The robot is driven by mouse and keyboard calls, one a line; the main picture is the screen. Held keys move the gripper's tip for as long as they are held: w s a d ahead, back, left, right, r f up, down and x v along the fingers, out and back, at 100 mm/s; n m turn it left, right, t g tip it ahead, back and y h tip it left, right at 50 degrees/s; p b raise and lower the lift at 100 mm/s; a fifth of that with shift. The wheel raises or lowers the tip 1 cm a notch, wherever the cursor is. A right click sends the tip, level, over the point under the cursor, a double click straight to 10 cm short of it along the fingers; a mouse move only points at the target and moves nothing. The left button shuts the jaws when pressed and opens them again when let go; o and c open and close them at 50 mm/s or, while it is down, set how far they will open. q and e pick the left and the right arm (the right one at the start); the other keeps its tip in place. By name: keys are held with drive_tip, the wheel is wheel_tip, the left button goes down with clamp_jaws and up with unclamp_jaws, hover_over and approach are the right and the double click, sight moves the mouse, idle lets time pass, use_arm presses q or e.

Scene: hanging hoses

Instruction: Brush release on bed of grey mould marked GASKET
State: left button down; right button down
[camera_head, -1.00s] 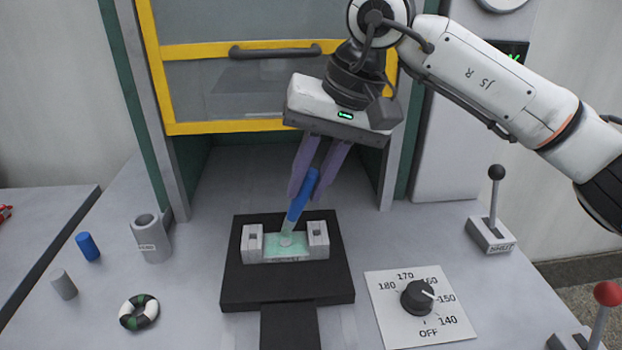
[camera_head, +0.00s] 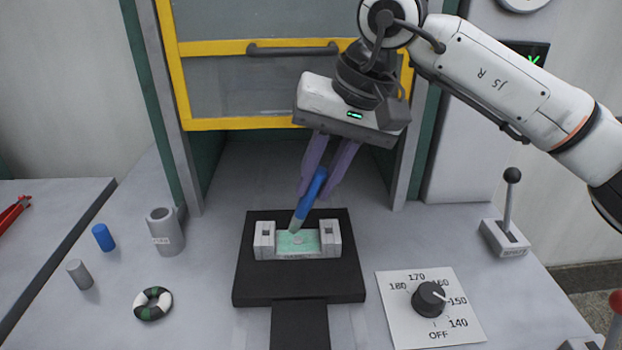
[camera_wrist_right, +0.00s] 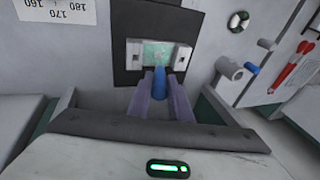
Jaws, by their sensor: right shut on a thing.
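The grey mould (camera_head: 265,241) sits on a black plate (camera_head: 262,284), with a raised block at each end and a greenish bed (camera_head: 311,242) between them. A small pale round spot shows mid-bed. The lettering on its front is too small to read. My right gripper (camera_head: 313,188) is shut on the blue brush (camera_head: 313,190), which tilts with its pale tip down at the bed; I cannot tell whether the tip touches. In the right wrist view the purple fingers flank the blue brush (camera_wrist_right: 158,82), and the mould (camera_wrist_right: 184,54) lies beyond. My left gripper is out of view.
A yellow-framed guard (camera_head: 245,124) with a handle stands raised behind the mould. Left are a grey holder cup (camera_head: 165,233), blue cylinder (camera_head: 103,238), grey cylinder (camera_head: 79,274) and striped ring (camera_head: 153,303). Right are a dial (camera_head: 429,299) and a black-knobbed lever (camera_head: 509,215).

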drive_tip(key=shift+d, duration=0.45)
drive_tip(key=shift+d, duration=0.95)
drive_tip(key=shift+a, duration=0.2)
drive_tip(key=shift+a, duration=0.8)
drive_tip(key=shift+a+p, duration=0.3)
drive_tip(key=shift+a, duration=0.65)
